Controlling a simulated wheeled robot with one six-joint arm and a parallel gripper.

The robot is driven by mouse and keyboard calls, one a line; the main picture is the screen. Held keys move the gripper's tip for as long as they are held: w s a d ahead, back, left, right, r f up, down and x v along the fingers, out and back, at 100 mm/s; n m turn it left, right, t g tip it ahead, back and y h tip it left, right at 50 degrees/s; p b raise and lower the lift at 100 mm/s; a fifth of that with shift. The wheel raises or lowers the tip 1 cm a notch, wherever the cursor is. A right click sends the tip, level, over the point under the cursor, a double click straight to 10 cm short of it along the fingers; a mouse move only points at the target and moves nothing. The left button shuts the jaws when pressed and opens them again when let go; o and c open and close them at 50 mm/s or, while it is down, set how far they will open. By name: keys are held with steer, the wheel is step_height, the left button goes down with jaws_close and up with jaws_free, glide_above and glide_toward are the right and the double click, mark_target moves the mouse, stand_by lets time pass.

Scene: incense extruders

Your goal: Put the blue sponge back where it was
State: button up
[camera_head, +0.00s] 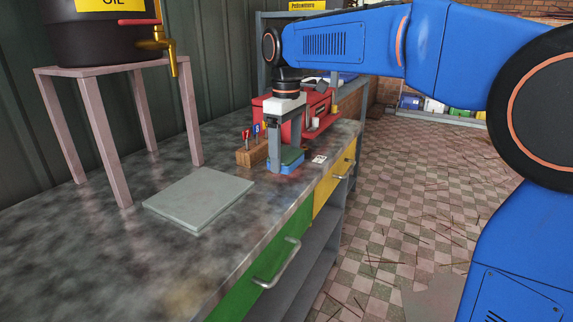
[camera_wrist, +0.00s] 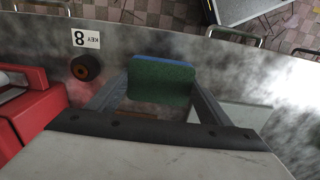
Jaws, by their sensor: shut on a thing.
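The blue sponge (camera_head: 287,169) has a green upper face and blue below. It is at the counter's surface, toward the far end near the front edge; I cannot tell whether it rests there or is just above. My gripper (camera_head: 285,158) points down and is shut on the sponge. In the wrist view the sponge (camera_wrist: 160,82) shows its green face with a thin blue edge, between the two fingers of my gripper (camera_wrist: 158,98).
A wooden block (camera_head: 252,153) with colored-handled tools stands left of the sponge, and a red toolbox (camera_head: 296,115) behind. A small card (camera_head: 319,159) lies to its right. A grey slab (camera_head: 198,200) lies nearer. A dark round piece (camera_wrist: 85,67) shows beside the card (camera_wrist: 86,38).

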mark_target(286, 154)
steer(key=shift+f, duration=1.6)
steer(key=shift+f, duration=0.1)
steer(key=o, duration=1.1)
step_height(286, 154, up, 12)
steer(key=shift+r, duration=0.1)
steer(key=s+d+f+m+t, duration=0.2)
steer(key=s+d+f+m, duration=0.2)
steer(key=s+d+f, duration=0.5)
steer(key=s+d+f+m+t, duration=0.1)
steer(key=s+d+f+m, duration=0.4)
steer(key=s+d, duration=0.6)
steer(key=s+d+f+m+t, duration=0.1)
steer(key=s+d+f+m, duration=0.1)
steer(key=s+f, duration=0.6)
step_height(286, 154, down, 4)
steer(key=shift+s+d+r+t, duration=0.1)
steer(key=shift+s+d+t, duration=0.15)
steer(key=shift+d+t, duration=0.15)
